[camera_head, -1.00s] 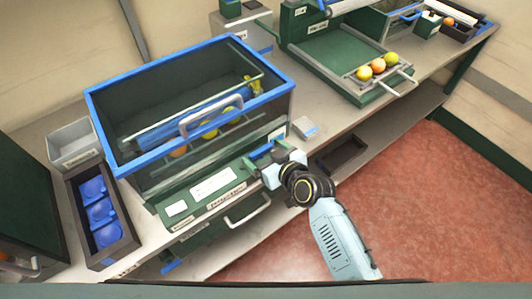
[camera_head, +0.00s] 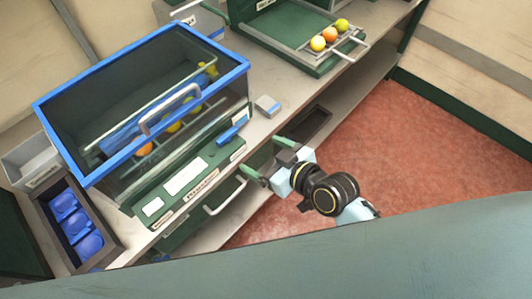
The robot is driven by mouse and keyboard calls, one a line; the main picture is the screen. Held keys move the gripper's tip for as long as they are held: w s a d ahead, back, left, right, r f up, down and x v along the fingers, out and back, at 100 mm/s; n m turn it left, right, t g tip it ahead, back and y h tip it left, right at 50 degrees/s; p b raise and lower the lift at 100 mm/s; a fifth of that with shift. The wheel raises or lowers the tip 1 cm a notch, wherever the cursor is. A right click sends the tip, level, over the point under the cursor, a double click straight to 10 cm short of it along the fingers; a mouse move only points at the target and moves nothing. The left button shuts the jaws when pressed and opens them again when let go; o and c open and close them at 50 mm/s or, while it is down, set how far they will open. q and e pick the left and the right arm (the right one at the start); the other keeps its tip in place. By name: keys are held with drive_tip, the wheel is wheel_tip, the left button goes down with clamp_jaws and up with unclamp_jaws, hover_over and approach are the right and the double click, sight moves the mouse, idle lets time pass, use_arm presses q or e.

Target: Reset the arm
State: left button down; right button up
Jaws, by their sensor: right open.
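My right gripper (camera_head: 266,165) is open and empty, with its green fingers spread near the front edge of the bench. It is apart from the blue-rimmed clear box (camera_head: 243,68), to the right of the box's labelled green base (camera_head: 186,178). My right arm reaches in from the lower right. My left gripper is out of view. Oranges and yellow fruit (camera_head: 172,127) show through the front of the box, partly hidden by its panel and handle.
A green tray unit (camera_head: 285,50) holding three fruits (camera_head: 330,34) stands at the back. A dark bin with blue items (camera_head: 75,222) and a grey bin (camera_head: 28,158) are at left. A dark tray (camera_head: 310,125) sits on a lower shelf. Red floor (camera_head: 430,160) at right is open.

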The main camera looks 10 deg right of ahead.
idle(0.5)
drive_tip(key=s+d+f+m+g+h+b, duration=0.1)
drive_tip(key=s+d+f+h, duration=0.15)
drive_tip(key=f, duration=0.65)
drive_tip(key=s+d+f+m+g+h+b, duration=0.1)
drive_tip(key=s+d+f+g, duration=0.15)
drive_tip(key=f, duration=0.75)
drive_tip(key=s+d+f+m+g+h+b, duration=0.1)
drive_tip(key=s+d+f, duration=0.3)
drive_tip(key=f, duration=0.5)
drive_tip(key=s+d+f+g+h+b, duration=0.1)
drive_tip(key=s+d+f, duration=0.3)
drive_tip(key=s+f, duration=0.4)
drive_tip(key=s+d+f+m+g+h, duration=0.1)
drive_tip(key=s+d+f+g, duration=0.3)
drive_tip(key=s+f, duration=0.5)
drive_tip(key=s+d+h, duration=0.1)
drive_tip(key=s, duration=0.7)
drive_tip(key=shift+f+m+b, duration=0.3)
drive_tip(key=shift+b, duration=0.05)
drive_tip(key=shift+g, duration=0.25)
drive_tip(key=shift+c, duration=0.5)
